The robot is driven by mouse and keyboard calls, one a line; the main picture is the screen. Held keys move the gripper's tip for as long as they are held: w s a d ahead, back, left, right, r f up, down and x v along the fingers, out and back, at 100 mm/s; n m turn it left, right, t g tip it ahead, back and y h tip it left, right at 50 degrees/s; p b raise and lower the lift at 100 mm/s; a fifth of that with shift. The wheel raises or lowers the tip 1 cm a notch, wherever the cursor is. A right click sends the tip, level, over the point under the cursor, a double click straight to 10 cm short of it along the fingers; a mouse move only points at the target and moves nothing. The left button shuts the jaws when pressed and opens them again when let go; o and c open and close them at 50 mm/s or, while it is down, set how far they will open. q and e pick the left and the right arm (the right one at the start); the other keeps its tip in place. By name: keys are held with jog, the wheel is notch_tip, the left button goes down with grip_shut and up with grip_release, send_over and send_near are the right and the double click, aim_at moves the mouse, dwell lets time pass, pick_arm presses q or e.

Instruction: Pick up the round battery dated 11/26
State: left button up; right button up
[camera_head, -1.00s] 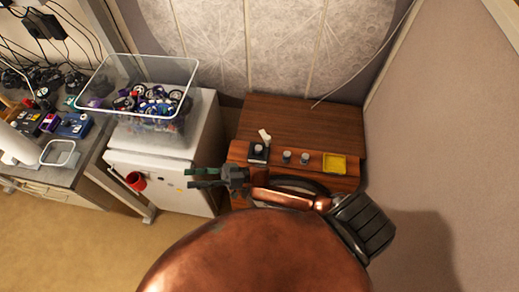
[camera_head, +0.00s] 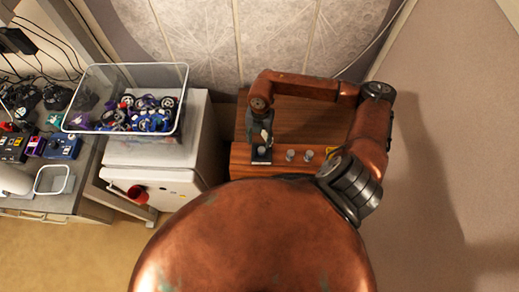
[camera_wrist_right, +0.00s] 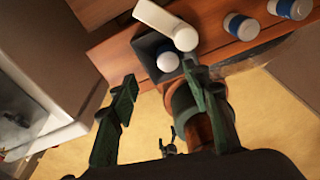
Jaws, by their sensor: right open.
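Three small round batteries with white tops and blue sides are on the wooden cabinet (camera_head: 300,109). One battery (camera_wrist_right: 168,61) sits in a black square holder (camera_wrist_right: 147,46) under a white tilted piece (camera_wrist_right: 165,22). The other two, the middle battery (camera_wrist_right: 240,27) and the outer battery (camera_wrist_right: 290,8), stand beside it in a row. They also show in the head view (camera_head: 290,155) (camera_head: 307,156). No date is legible. My right gripper (camera_wrist_right: 158,73) is open and empty, its green fingertips near the holder and its battery. A small green-fingered shape (camera_wrist_right: 172,145) low down may be my left gripper.
A white fridge (camera_head: 155,170) with a clear bin (camera_head: 125,100) of colourful parts stands left of the cabinet. A cluttered desk (camera_head: 60,205) lies further left, and a wall rises on the right.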

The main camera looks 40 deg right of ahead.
aim_at(261, 149)
jog(key=shift+s+d+f, duration=0.2)
jog(key=shift+s+f, duration=0.1)
jog(key=shift+f, duration=0.05)
jog(key=shift+s+d+f, duration=0.1)
jog(key=shift+s+f, duration=0.05)
jog(key=shift+f, duration=0.1)
jog(key=f, duration=0.2)
jog(key=f+p, duration=0.1)
jog(key=f, duration=0.1)
jog(key=shift+s+f+p, duration=0.2)
jog(key=shift+f+p, duration=0.1)
jog(key=shift+c, duration=0.4)
jog(key=c, duration=0.9)
pick_arm(q)
jog(key=shift+w+r, duration=0.95)
jog(key=shift+w, duration=0.15)
pick_arm(e)
grip_shut()
